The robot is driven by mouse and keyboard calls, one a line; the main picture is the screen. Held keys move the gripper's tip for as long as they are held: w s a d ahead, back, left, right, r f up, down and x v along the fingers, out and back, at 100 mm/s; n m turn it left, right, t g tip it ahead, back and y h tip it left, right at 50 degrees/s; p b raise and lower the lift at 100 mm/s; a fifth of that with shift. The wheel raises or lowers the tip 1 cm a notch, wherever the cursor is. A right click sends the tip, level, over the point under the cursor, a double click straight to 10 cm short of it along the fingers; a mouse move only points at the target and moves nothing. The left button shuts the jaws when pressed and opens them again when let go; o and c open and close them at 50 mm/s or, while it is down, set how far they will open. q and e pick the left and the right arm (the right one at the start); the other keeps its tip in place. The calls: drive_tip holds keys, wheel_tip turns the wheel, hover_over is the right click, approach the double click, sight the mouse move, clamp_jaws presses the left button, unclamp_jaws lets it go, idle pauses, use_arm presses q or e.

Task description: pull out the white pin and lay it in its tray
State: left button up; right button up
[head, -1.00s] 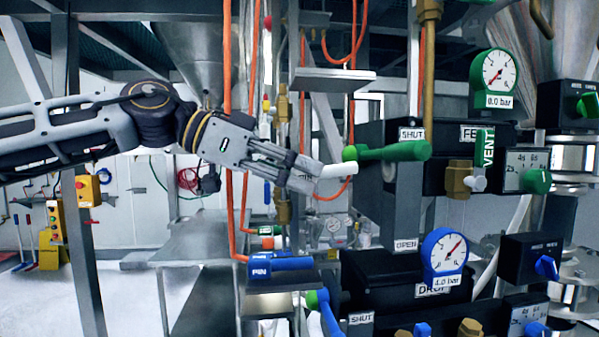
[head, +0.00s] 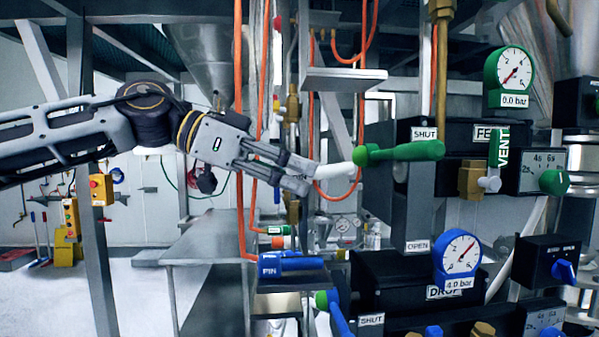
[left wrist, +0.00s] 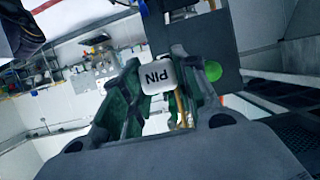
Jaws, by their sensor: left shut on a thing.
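The white pin (head: 335,172) juts out at the left of the green handle (head: 400,152) of the upper valve block, slightly below the handle's knob. Its labelled white head (left wrist: 158,77) shows between the fingers in the left wrist view. My left gripper (head: 298,176) is shut on the white pin from the left. I cannot tell how much of the pin sits in the block. A grey tray (head: 343,79) above the gripper is bare. My right gripper is not in view.
A blue pin (head: 292,264) lies on a lower tray marked PIN. Orange hoses (head: 239,120) hang just behind my left gripper. The valve panel with green (head: 514,68) and blue (head: 461,256) gauges fills the right. A grey bench (head: 205,240) stands below.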

use_arm(q)
drive_tip(key=shift+a, duration=1.8)
